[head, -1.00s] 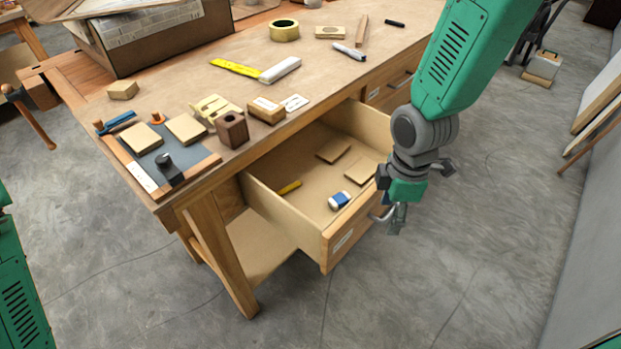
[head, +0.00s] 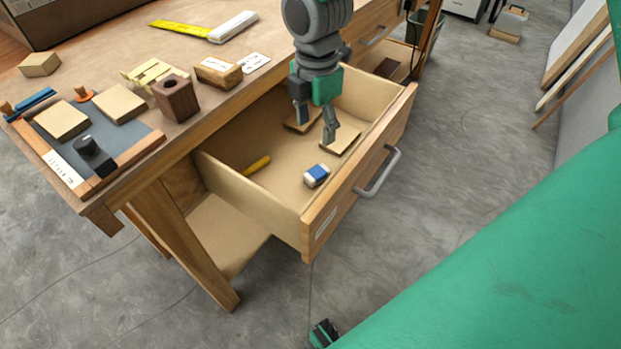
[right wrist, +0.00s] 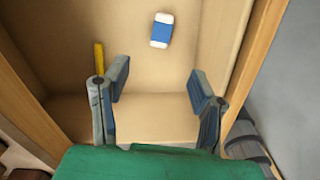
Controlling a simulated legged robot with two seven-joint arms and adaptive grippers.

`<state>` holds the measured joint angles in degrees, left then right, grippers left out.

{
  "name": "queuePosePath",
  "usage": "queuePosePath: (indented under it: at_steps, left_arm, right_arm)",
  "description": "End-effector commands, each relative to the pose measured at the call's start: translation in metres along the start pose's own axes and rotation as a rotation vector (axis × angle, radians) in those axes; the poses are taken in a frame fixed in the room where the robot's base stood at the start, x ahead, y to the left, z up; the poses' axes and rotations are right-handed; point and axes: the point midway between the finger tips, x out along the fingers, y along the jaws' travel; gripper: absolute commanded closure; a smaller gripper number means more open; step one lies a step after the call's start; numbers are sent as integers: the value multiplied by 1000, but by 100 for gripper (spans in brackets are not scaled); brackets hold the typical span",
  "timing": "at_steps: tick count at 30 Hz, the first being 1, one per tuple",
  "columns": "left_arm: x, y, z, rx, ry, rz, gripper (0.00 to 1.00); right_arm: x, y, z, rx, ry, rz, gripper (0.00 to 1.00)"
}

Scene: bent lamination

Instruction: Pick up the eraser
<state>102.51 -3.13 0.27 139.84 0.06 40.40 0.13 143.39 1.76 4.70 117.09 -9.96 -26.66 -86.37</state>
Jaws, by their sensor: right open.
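The eraser (head: 316,175), white with a blue band, lies on the floor of the open drawer (head: 347,197), near its front. In the right wrist view the eraser (right wrist: 161,30) shows at the top, beyond the fingertips and apart from them. My right gripper (head: 316,128) points down into the drawer, behind the eraser in the head view. It is open and empty, with its two fingers spread wide in the right wrist view (right wrist: 159,80). My left gripper is not recognizable in either view.
A yellow stick (head: 257,165) lies left of the eraser, by the drawer's side wall. Flat wooden pieces (head: 341,141) lie beneath my right gripper. The drawer handle (head: 381,172) sticks out in front. The workbench (head: 225,75) holds several blocks and tools.

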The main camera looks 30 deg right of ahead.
Motion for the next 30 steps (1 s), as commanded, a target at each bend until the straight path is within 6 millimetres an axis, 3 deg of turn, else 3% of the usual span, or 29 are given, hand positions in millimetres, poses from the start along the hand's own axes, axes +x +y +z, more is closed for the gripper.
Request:
queuePosePath:
  at_steps: [5, 13, 23, 30]
  left_arm:
    - [10, 0, 0, 0, 0, 0, 69]
    - [23, 0, 1, 0, 0, 0, 69]
    - [29, 0, 2, 0, 0, 0, 69]
    - [43, 0, 2, 0, 0, 0, 69]
  right_arm:
    - [21, -2, 4, 0, 4, -2, 48]
    - [75, -2, 4, 0, 5, -3, 48]
    - [97, -1, 1, -1, 1, 0, 48]
    - [134, -2, 2, 1, 4, -2, 48]
